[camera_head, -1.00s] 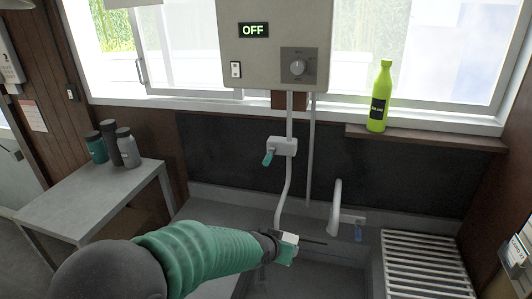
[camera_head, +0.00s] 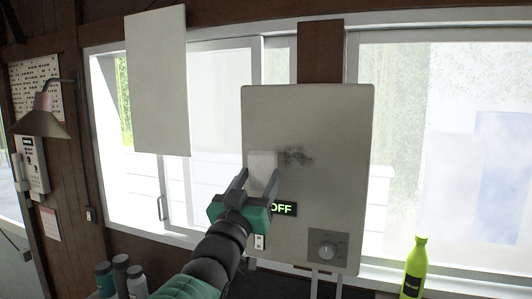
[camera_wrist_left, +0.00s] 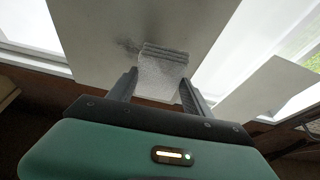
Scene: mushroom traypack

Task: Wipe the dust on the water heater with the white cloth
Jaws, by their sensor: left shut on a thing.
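The water heater (camera_head: 340,130) is a beige box on the wall by the window, with an OFF display and a dial low on its front. A dark dust smudge (camera_head: 297,155) marks its front, just right of the cloth. My left gripper (camera_head: 249,184) is shut on the folded white cloth (camera_head: 262,172) in front of the heater, left of the smudge. In the left wrist view the cloth (camera_wrist_left: 160,75) sits between the fingers, against or very near the heater's face, with dark dust beside it. Whether it touches is unclear. My right gripper is not in view.
A pale panel (camera_head: 158,80) hangs at the upper left before the window. A green bottle (camera_head: 415,265) stands at lower right, and several bottles (camera_head: 121,275) at lower left.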

